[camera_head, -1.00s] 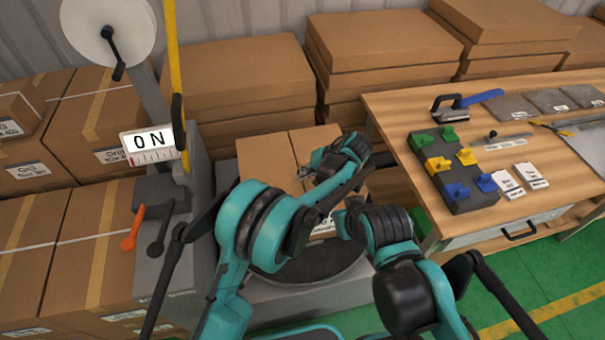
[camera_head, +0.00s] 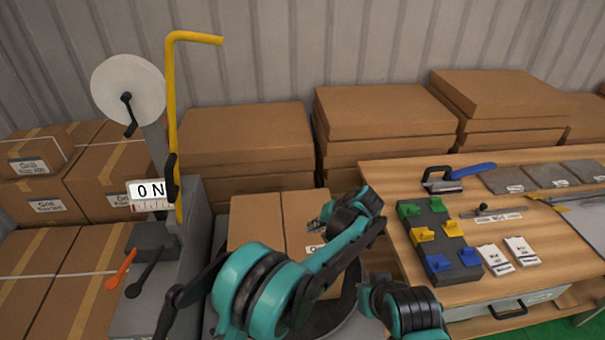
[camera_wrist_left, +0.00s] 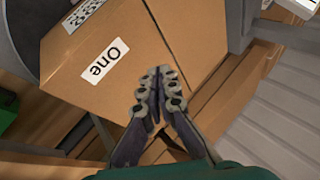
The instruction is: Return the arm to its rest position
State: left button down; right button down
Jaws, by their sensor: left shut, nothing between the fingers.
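My left arm comes in from the bottom left of the head view and bends over a cardboard box. My left gripper (camera_head: 318,226) shows small at its end, above the box top, partly hidden by its own wrist. In the left wrist view the left gripper (camera_wrist_left: 160,88) is shut and empty, its fingertips together in front of the box (camera_wrist_left: 110,60). The box (camera_head: 262,216) stands on a dark round turntable (camera_head: 335,318). My right arm shows at the bottom, right of the middle; its gripper is out of view.
A wooden workbench (camera_head: 400,180) with tools and coloured clips is at the right. Stacked cartons (camera_head: 385,112) line the back wall.

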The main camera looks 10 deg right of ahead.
pick_arm(q)
jog(key=s+a+r+h, duration=0.1)
jog(key=s+a+r, duration=0.2)
jog(key=a, duration=0.3)
jog(key=s+a+r+n+h, duration=0.1)
jog(key=s+a+r, duration=0.1)
jog(key=a+r, duration=0.25)
jog(key=s+a+r+h, duration=0.1)
jog(key=s+a+r, duration=0.2)
jog(key=a, duration=0.4)
jog(key=s+a+f+n+t+h+b, duration=0.1)
jog(key=s+a, duration=0.4)
jog(key=s, duration=0.4)
jog(key=s+a+f+n+t+h+b, duration=0.1)
jog(key=s+a+n, duration=0.1)
jog(key=s+a, duration=0.3)
jog(key=s, duration=0.4)
jog(key=shift+s+a+f+h, duration=0.3)
jog(key=shift+s+a+h, duration=0.05)
jog(key=shift+s+h, duration=0.05)
